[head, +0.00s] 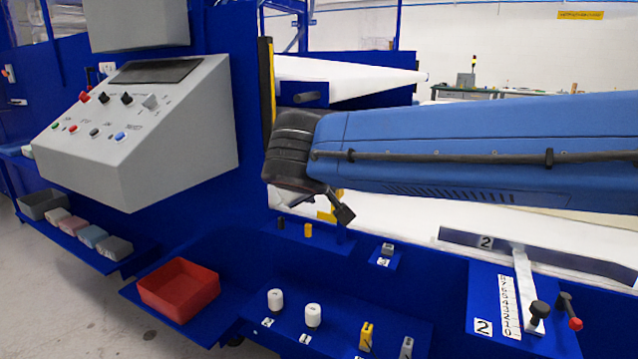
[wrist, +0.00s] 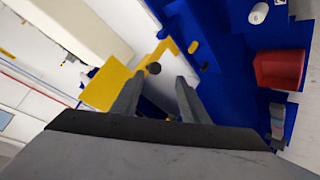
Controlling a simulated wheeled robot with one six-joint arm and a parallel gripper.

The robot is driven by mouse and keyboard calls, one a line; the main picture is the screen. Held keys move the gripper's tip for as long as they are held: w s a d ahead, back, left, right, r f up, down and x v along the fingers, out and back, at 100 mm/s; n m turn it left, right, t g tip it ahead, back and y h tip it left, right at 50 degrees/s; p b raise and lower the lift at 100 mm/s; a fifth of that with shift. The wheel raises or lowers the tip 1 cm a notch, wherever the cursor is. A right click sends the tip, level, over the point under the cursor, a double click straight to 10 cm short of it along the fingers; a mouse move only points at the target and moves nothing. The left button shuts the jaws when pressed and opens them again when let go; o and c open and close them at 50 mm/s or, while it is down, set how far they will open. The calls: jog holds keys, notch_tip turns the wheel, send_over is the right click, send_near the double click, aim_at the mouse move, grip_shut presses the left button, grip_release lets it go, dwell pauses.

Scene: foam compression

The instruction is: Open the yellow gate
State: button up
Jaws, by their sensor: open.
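The yellow gate (wrist: 103,88) is a flat yellow panel in the wrist view, left of my fingers, with a narrower yellow arm running up to the right. A dark round knob (wrist: 154,68) shows at its edge, between and just beyond my fingertips. My gripper (wrist: 156,84) is open, with one grey finger on each side of the knob's line and nothing held. I cannot tell whether the fingers touch the gate. In the head view, only a small yellow part of the gate (head: 326,215) shows below my blue arm, which hides the rest.
A red bin (head: 180,289) stands on a low blue shelf. Two white knobs (head: 294,306) and small yellow and grey blocks sit on blue ledges. A grey control panel (head: 150,128) is at left. A lever with a number scale (head: 510,305) is at right.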

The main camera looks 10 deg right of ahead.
jog(key=v, duration=0.7)
jog(key=shift+s, duration=0.15)
